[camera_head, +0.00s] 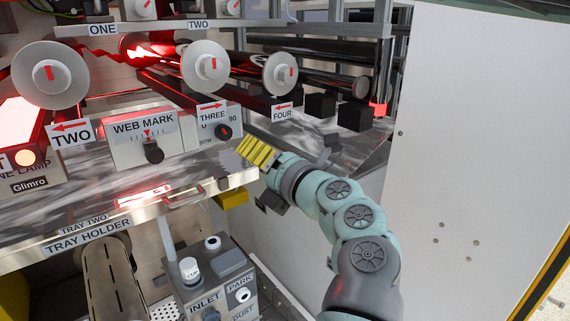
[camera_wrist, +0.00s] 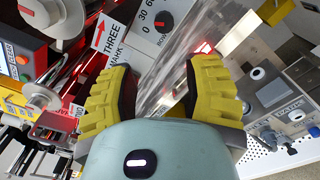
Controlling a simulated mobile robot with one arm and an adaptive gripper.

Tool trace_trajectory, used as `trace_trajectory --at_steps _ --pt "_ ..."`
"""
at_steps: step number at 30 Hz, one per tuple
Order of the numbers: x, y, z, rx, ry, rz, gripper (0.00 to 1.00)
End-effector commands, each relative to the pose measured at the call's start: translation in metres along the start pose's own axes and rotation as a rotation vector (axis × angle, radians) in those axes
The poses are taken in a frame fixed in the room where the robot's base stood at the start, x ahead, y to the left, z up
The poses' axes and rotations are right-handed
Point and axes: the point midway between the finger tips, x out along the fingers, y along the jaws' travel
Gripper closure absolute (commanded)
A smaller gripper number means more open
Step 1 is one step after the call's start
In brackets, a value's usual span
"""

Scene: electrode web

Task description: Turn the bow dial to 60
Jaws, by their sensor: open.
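The bow dial (camera_head: 223,131) is a small black knob with a red mark, on a white plate with "0", "90" and "BOW" in view. In the wrist view the black knob (camera_wrist: 158,22) shows beyond the fingertips, with the printed numbers 0, 30 and 60 beside it. The value under its mark is too small to read surely. My gripper (camera_head: 243,146) has yellow ribbed fingers and is just below and right of the dial, apart from it. In the wrist view my gripper (camera_wrist: 160,70) is open and empty, its fingers spread wide.
The web mark panel (camera_head: 145,142) with its own black knob stands left of the dial. The "THREE" sign (camera_head: 212,113) hangs over the dial plate's upper edge. A metal tray (camera_head: 110,220) lies below. Black blocks (camera_head: 354,117) sit to the right.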

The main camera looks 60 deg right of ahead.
Motion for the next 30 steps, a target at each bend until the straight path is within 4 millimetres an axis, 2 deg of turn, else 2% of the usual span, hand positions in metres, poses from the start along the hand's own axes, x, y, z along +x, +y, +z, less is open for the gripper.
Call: trace_trajectory --at_steps 2,5,8,21,25,30 --pt "-0.004 -0.006 0.004 -0.016 -0.013 -0.02 0.51" --pt "0.003 -0.004 0.006 -0.017 -0.014 -0.021 0.51" --pt "0.018 -0.002 0.006 -0.016 -0.011 -0.018 0.51" --pt "0.11 -0.001 0.008 -0.013 -0.011 -0.011 0.51" --pt "0.132 -0.003 0.006 -0.011 -0.009 -0.015 0.51" --pt "0.147 -0.006 0.007 -0.013 -0.013 -0.018 0.51"
